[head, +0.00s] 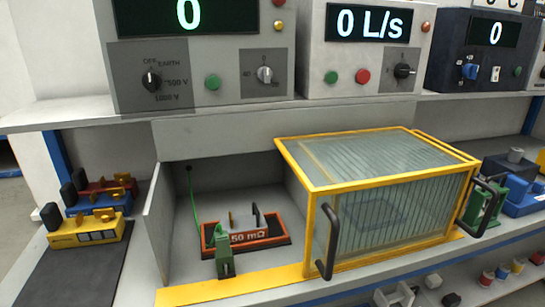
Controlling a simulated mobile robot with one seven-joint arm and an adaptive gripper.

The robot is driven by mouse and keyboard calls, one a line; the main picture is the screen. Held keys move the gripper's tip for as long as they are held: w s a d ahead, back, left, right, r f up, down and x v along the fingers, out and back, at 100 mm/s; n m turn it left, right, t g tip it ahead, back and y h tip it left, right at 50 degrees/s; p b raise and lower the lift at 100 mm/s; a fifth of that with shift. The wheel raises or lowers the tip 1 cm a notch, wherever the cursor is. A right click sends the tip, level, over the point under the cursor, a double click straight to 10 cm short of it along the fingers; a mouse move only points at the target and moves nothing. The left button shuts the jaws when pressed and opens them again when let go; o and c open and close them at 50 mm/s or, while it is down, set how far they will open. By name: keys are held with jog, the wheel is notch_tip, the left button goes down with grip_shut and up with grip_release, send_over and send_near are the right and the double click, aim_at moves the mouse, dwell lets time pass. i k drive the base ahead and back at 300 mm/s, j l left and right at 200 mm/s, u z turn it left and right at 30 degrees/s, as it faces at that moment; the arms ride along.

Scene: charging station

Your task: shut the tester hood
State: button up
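The tester hood (400,205) is a clear, lined box with a yellow frame. It sits over the right part of the tester bay. A black bar handle (328,241) stands upright at its front left edge, and another black handle (489,206) shows at its right end. The left part of the tester bay (190,262) is uncovered. In it lies an orange-red block marked 50 mΩ (252,238), with a green clamp (225,252) at its front left and a green wire behind. A dim shape shows through the hood. My gripper is not in view.
A yellow strip (232,292) runs along the bay's front edge. Blue, red and yellow devices (86,232) stand at left, beside a dark mat (72,275). Instruments with displays (365,50) fill the shelf above. Green and blue parts (520,196) crowd the right end.

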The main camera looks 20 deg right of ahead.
aim_at(326, 271)
jog(key=k+l, duration=0.25)
jog(key=l, duration=0.2)
jog(key=k+l, duration=0.3)
jog(key=l, duration=0.15)
jog(key=k+l, duration=0.25)
jog(key=l, duration=0.2)
